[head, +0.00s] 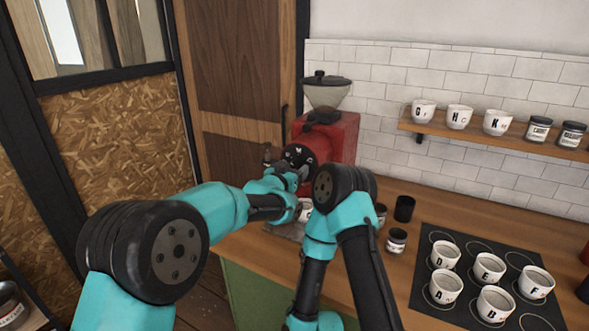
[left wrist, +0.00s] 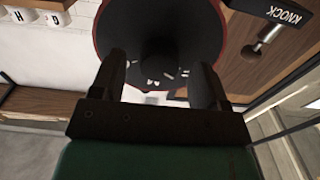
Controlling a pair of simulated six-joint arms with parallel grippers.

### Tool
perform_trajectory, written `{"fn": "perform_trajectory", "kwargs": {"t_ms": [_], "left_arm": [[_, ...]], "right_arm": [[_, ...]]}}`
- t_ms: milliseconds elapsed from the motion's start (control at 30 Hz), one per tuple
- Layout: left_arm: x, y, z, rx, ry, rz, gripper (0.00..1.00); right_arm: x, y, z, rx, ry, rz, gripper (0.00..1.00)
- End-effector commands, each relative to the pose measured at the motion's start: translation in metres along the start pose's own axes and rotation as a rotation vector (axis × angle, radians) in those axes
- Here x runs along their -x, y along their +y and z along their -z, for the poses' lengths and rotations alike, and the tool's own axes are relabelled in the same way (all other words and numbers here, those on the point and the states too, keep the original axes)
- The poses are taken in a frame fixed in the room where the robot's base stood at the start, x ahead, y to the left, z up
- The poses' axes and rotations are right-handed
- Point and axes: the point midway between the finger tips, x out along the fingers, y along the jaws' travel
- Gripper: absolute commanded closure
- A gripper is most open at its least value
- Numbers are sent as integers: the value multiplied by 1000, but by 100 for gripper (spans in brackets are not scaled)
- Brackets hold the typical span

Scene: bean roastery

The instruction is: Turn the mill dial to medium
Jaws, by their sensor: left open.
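The red mill (head: 345,135) stands on the wooden counter against the tiled wall, with a clear hopper on top. Its black dial (head: 298,153) faces me on the front and carries small white marks. My left gripper (head: 287,170) is right at the dial. In the left wrist view the dial (left wrist: 160,30) is a dark disc with a red edge beyond the two open fingers (left wrist: 160,72). I cannot tell whether the fingers touch it, nor which mark it is set to. My right arm folds across the middle; its gripper does not show.
Lettered cups (head: 489,267) stand on a black mat (head: 424,285) at the right. A shelf (head: 480,136) holds more cups and jars. A block marked KNOCK (left wrist: 270,10) is beside the dial.

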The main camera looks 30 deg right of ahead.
Motion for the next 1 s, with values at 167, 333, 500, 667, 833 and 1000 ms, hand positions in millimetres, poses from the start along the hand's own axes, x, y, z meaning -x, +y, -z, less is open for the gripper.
{"fn": "perform_trajectory", "kwargs": {"t_ms": [167,333,500,667,833,1000], "left_arm": [[-9,0,0,-1,-1,0,31],[-10,0,0,-1,0,0,31],[-10,0,0,-1,-1,0,36],[-10,0,0,-1,-1,0,52],[-10,0,0,-1,-1,0,68],[-10,0,0,-1,-1,0,80]], "right_arm": [[0,0,0,0,0,0,0],[0,0,0,0,0,0,0],[0,0,0,0,0,0,0],[0,0,0,0,0,0,0],[0,0,0,0,0,0,0],[0,0,0,0,0,0,0]]}}
